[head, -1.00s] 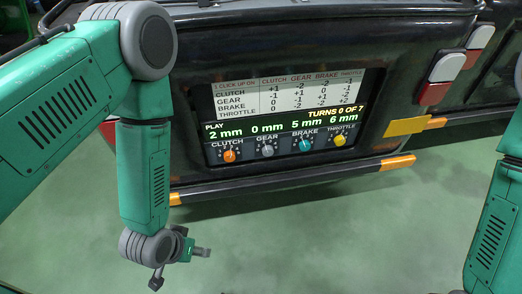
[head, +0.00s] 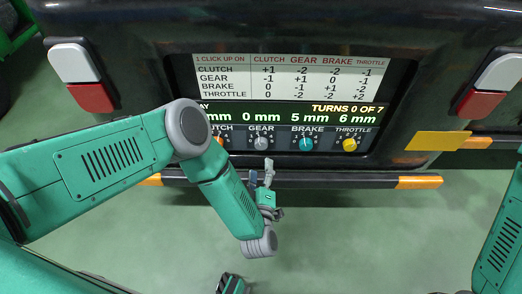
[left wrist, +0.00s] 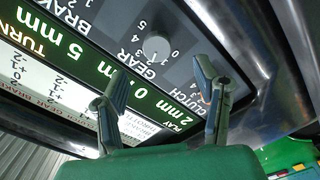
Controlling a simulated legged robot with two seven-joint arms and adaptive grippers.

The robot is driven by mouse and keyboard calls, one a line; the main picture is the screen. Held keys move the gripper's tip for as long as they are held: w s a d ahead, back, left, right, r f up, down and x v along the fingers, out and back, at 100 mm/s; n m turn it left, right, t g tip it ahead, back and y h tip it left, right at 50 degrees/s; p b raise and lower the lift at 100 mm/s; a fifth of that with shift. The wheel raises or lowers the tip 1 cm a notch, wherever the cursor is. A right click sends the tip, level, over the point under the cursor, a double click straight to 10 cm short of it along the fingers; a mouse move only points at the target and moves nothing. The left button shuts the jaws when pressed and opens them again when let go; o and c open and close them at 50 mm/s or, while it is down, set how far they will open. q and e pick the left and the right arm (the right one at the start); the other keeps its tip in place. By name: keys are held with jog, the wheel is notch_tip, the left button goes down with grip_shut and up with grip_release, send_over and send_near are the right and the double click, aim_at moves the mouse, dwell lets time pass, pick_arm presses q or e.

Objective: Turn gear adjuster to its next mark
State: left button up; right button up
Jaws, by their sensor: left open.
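The gear adjuster is a grey knob (head: 261,143) on the lower strip of the panel, under the 0 mm reading, with numbers around it. In the left wrist view the grey knob (left wrist: 156,46) lies ahead of my fingers, between their lines. My left gripper (head: 261,172) is open and empty, just below and in front of the knob, fingers pointing at the panel. Its two fingers (left wrist: 160,77) are spread wide in the left wrist view, with no contact visible. The mark the knob points to is too small to tell. My right gripper is out of view.
The orange clutch knob (head: 218,141) is partly hidden by my left arm. The teal brake knob (head: 306,144) and yellow throttle knob (head: 349,145) stand to the right. A dark bumper bar (head: 330,179) runs below the panel. The screen (head: 300,85) shows TURNS 0 OF 7.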

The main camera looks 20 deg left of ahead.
aim_at(262, 147)
pick_arm(q)
jog(key=x, duration=0.1)
jog(key=b+x, duration=0.1)
jog(key=x, duration=0.3)
jog(key=shift+w+d+r, duration=0.15)
jog(key=shift+w+d, duration=0.2)
jog(key=shift+w+a+b, duration=0.3)
jog(key=shift+w+a, duration=0.2)
jog(key=shift+w, duration=0.3)
jog(key=shift+w+a+b, duration=0.25)
jog(key=shift+w+a, duration=0.25)
jog(key=shift+w, duration=0.35)
jog(key=shift+d, duration=0.4)
jog(key=c, duration=1.1)
jog(key=shift+c, duration=0.2)
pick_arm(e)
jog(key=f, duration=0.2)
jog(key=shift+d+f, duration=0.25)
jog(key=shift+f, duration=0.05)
